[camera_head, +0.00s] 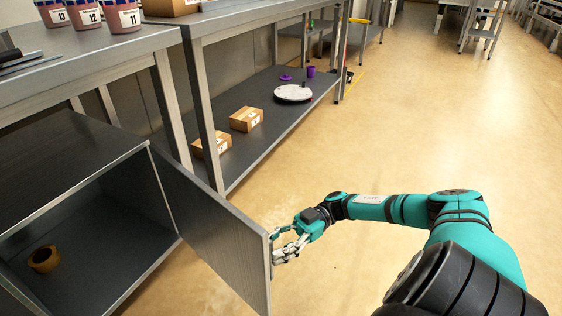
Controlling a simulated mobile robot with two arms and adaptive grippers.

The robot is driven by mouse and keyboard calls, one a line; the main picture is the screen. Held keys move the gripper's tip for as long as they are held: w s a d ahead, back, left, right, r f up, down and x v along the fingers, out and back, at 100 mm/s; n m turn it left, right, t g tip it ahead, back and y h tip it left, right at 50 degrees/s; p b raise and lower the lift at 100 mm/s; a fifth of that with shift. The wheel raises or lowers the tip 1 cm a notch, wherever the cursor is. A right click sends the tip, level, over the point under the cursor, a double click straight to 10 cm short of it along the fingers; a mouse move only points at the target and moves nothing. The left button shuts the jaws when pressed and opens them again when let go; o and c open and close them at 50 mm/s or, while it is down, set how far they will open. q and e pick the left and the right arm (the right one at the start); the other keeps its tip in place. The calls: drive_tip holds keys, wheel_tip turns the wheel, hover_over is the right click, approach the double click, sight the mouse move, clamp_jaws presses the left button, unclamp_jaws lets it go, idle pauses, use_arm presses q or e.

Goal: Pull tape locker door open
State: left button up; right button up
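The tape locker (66,150) is a dark grey metal cabinet under the table at the left. Its door (212,232) stands wide open, swung out to the right from the locker's right side. A yellow-brown tape roll (44,259) lies inside on the locker floor. My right gripper (279,248) is at the door's outer free edge, its fingers at or very near that edge. Whether the fingers touch or grip the door is not clear. My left gripper is not in view.
A metal table (150,42) with numbered jars (87,14) stands above the locker. A shelf (262,138) behind holds cardboard boxes (245,119), a white disc (293,93) and small purple items (311,72). The floor (400,130) to the right is clear.

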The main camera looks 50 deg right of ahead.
drive_tip(key=s+d, duration=0.1)
drive_tip(key=d, duration=1)
drive_tip(key=shift+s+d, duration=0.3)
drive_tip(key=shift+d, duration=0.1)
